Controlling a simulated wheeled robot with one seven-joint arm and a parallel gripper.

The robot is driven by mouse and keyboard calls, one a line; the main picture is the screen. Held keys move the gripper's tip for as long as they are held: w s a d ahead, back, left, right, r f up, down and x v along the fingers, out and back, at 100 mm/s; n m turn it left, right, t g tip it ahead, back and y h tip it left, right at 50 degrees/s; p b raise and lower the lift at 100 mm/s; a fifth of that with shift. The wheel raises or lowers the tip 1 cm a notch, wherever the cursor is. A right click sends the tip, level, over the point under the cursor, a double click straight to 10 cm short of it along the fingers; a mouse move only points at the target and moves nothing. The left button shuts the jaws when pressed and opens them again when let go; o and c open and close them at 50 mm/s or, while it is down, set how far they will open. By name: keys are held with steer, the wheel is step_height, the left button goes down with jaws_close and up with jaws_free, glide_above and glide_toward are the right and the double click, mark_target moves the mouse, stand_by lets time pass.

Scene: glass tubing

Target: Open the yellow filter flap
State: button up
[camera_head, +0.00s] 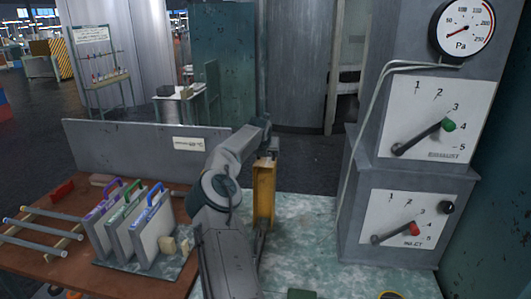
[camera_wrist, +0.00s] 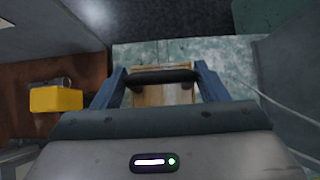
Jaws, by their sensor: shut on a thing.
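The yellow filter flap (camera_head: 264,192) shows in the head view as a narrow upright yellow panel, beside my arm. My gripper (camera_head: 269,153) is at its upper end, partly hidden by my own wrist. In the wrist view the blue fingers of my gripper (camera_wrist: 162,80) stand on either side of a dark bar handle (camera_wrist: 162,75) and are shut on it. A tan-yellow surface shows behind the handle. How far the flap is swung open cannot be told.
A brown table (camera_head: 62,262) at left carries upright grey panels with coloured handles (camera_head: 150,235) and glass rods (camera_head: 35,236). A grey cabinet (camera_head: 365,150) with dials stands at right. In the wrist view a bright yellow block (camera_wrist: 55,98) lies at left. The mottled green surface (camera_head: 305,240) is mostly clear.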

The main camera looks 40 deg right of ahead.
steer(key=o, duration=1.1)
steer(key=shift+r, duration=0.5)
steer(key=shift+c, duration=0.2)
steer(key=shift+o, duration=1.2)
steer(key=shift+s+a, duration=0.1)
steer(key=shift+a, duration=0.05)
steer(key=shift+f, duration=0.25)
steer(key=b+v, duration=0.4)
steer(key=v, duration=1)
